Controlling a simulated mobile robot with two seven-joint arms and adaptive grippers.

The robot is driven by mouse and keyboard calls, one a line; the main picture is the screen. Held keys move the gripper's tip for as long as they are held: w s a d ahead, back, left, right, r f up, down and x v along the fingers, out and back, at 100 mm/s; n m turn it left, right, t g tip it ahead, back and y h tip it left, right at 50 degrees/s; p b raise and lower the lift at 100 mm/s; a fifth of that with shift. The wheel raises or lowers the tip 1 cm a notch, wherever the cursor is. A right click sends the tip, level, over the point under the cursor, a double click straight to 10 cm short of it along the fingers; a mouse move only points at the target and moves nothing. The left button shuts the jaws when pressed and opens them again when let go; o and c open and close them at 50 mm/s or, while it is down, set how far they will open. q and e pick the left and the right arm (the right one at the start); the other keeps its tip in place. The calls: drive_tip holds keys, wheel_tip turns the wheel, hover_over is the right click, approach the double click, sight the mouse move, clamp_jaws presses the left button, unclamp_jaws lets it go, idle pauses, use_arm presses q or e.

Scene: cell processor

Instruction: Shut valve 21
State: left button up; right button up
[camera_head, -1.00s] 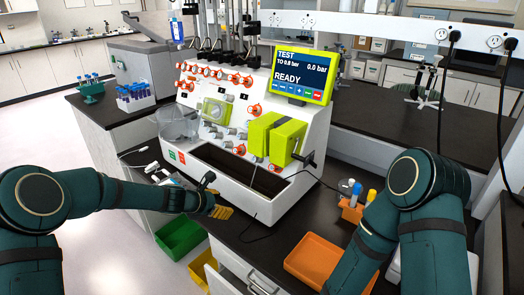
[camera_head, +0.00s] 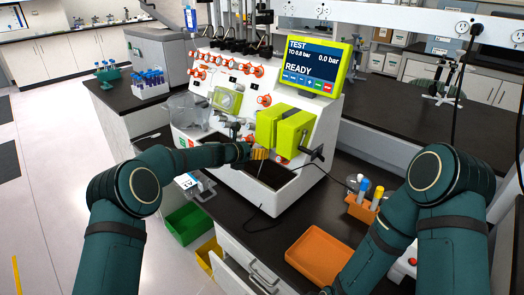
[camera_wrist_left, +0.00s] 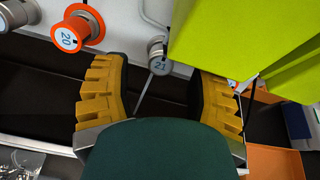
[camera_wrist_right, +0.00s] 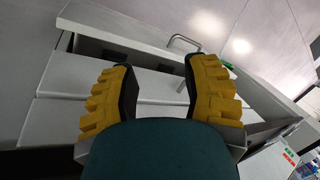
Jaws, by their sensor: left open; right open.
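Valve 21 (camera_wrist_left: 160,67) is a small grey knob with its number on the end face, low on the white panel in the left wrist view. My left gripper (camera_wrist_left: 158,75) is open, its yellow-padded fingers on either side of the knob in that view; I see no contact. In the head view the left gripper (camera_head: 260,153) is at the machine's lower front, and it and the arm hide the valve there. My right gripper (camera_wrist_right: 160,80) is open and empty in the right wrist view, with drawer fronts beyond it. Its fingers do not show in the head view.
Orange-ringed valve 20 (camera_wrist_left: 68,38) is left of valve 21. A lime-green block (camera_head: 282,130) sits close on its right. The dark trough (camera_head: 262,174) lies below. A screen (camera_head: 312,67) reads READY. An orange tray (camera_head: 317,257) and a tube rack (camera_head: 362,207) are at the right.

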use_arm(q)
drive_tip(key=shift+x, duration=1.6)
